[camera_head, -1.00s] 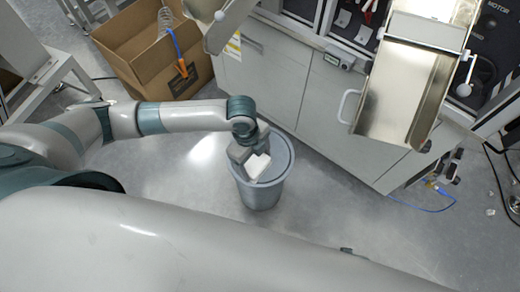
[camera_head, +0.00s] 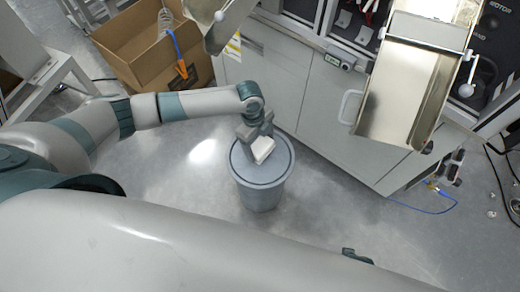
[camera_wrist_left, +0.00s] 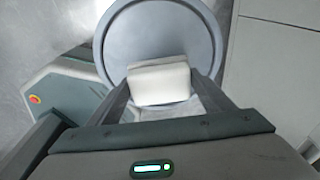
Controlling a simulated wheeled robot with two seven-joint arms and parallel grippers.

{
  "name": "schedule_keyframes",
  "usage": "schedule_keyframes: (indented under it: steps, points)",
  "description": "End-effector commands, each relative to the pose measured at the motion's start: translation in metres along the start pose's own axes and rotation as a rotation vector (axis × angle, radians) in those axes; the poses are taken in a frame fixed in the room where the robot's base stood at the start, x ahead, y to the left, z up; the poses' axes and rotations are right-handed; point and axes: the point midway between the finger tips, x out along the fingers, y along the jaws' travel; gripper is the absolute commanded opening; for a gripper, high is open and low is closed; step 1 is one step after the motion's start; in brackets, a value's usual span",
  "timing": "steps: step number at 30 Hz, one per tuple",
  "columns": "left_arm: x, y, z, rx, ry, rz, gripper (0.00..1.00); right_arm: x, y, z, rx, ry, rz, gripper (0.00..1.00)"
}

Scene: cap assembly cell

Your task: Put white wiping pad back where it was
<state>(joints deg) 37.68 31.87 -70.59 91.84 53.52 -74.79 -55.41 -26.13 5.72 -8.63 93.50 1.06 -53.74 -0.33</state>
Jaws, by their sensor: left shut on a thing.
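The white wiping pad (camera_head: 262,150) is between the fingers of my left gripper (camera_head: 258,140), which is shut on it. The pad also shows in the left wrist view (camera_wrist_left: 160,83), between the two fingers (camera_wrist_left: 168,95). Gripper and pad are over the round grey bin (camera_head: 262,180), whose rim and flat top surround the pad in the wrist view (camera_wrist_left: 208,35). I cannot tell whether the pad touches the bin top. My right gripper is not clearly in view.
An open cardboard box (camera_head: 150,50) with a coiled spring and an orange-tipped blue piece stands at the upper left. Grey cabinets (camera_head: 290,85) stand behind the bin. A metal chute (camera_head: 405,95) projects at the right. The floor (camera_head: 330,225) right of the bin is clear.

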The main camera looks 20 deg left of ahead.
Motion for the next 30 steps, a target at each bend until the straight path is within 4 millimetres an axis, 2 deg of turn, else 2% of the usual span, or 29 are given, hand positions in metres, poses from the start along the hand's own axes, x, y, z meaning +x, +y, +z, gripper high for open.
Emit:
schedule_keyframes:
  steps: [10,23,24,26,30]
  points:
    - [0.035,0.001,0.005,-0.001,-0.001,0.001,0.56,-0.001,0.001,-0.004,0.0,0.001,0.001,0.31]
    - [0.041,0.001,0.006,0.0,-0.001,0.001,0.56,-0.003,0.001,-0.008,0.0,0.01,0.002,0.31]
    - [0.041,0.001,0.006,0.0,-0.001,0.001,0.79,-0.004,0.001,-0.009,0.0,0.009,0.002,0.31]
    - [0.041,0.001,0.006,0.0,-0.001,0.001,0.93,-0.005,0.001,-0.009,0.0,0.011,0.001,0.31]
    - [0.041,0.001,0.006,0.0,-0.001,0.001,0.93,-0.005,0.001,-0.009,0.0,0.011,0.001,0.31]
